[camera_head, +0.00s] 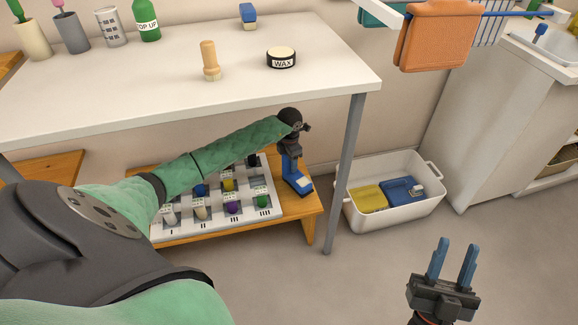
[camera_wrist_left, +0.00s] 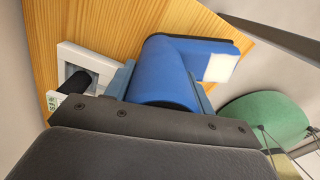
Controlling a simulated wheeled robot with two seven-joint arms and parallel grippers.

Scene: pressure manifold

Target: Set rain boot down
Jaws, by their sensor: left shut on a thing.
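The rain boot (camera_head: 299,182) is blue with a pale toe patch, at the right end of the low wooden bench under the table. It looks upright in the head view; whether its sole touches the wood I cannot tell. My left gripper (camera_head: 290,152) is shut on the upper part of the boot from above. In the left wrist view the blue boot (camera_wrist_left: 162,72) sits between the fingers over the wood, its pale patch (camera_wrist_left: 222,66) to the right. My right gripper (camera_head: 454,245) is open and empty, over the floor at lower right.
The white manifold board (camera_head: 240,222) with several coloured valves lies on the wooden bench (camera_head: 308,215), left of the boot. A grey table leg (camera_head: 346,175) stands close to its right, then a white bin (camera_head: 395,221).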

